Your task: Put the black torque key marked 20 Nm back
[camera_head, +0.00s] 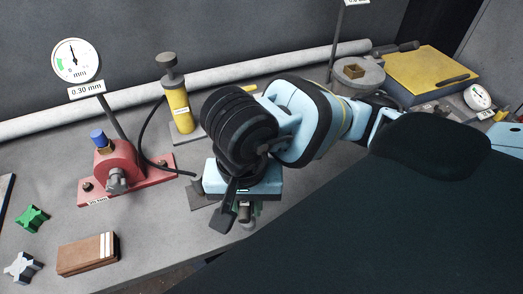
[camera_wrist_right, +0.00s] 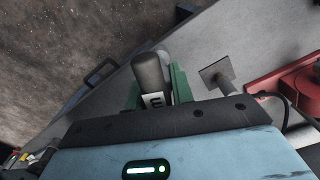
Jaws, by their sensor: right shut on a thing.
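My right gripper (camera_head: 246,208) reaches in from the right and points down near the front edge of the bench. It is shut on a dark cylindrical handle (camera_wrist_right: 150,72) with a white label, on which only an "m" can be read. This looks like the torque key; its number is hidden. In the head view the grey end of the handle (camera_head: 245,218) shows just below the gripper. Green parts (camera_wrist_right: 181,84) flank the handle; I cannot tell whether they are a holder or fingers. My left gripper is not in view.
A red pump-like unit (camera_head: 117,160) stands left, with a yellow cylinder (camera_head: 179,108) behind. A brown block (camera_head: 88,254) and a green knob (camera_head: 33,219) lie front left. A dark square-ended piece (camera_head: 222,220) is close beside the gripper. A yellow case (camera_head: 432,72) stands back right.

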